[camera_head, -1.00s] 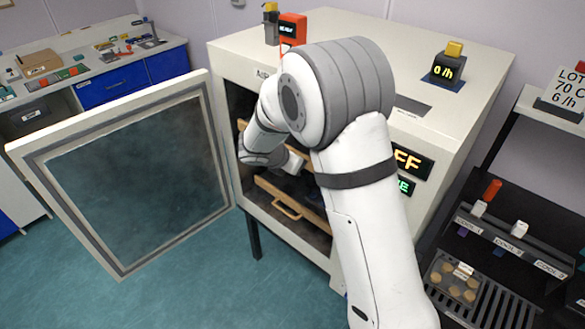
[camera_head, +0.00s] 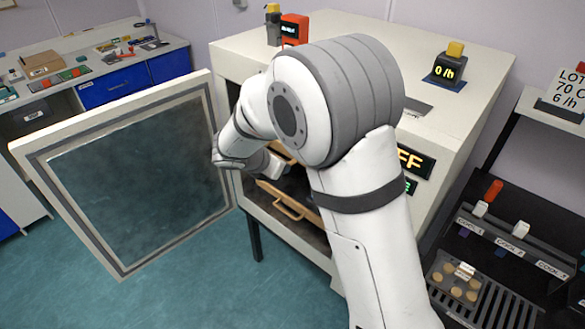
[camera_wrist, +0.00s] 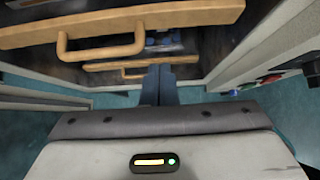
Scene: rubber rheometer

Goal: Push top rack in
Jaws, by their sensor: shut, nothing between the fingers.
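The top rack (camera_wrist: 200,18) has a wooden front bar with a wooden loop handle and spans the top of the wrist view, close to the camera. In the head view only a bit of its front (camera_head: 283,153) shows beside my arm. A lower rack (camera_head: 288,202) with a similar handle sits beneath it, and it looks smaller and farther away in the wrist view (camera_wrist: 130,65). My gripper (camera_wrist: 158,68) is shut and empty, its dark fingers side by side at the oven opening. They appear below the top rack's bar. Contact cannot be told. My arm hides the gripper in the head view.
The oven (camera_head: 240,50) has its door (camera_head: 25,150) swung open to the left, close to my wrist. A workbench (camera_head: 110,45) stands at the back left. A dark shelf with cooling slots (camera_head: 515,235) is at the right. The floor before the door is clear.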

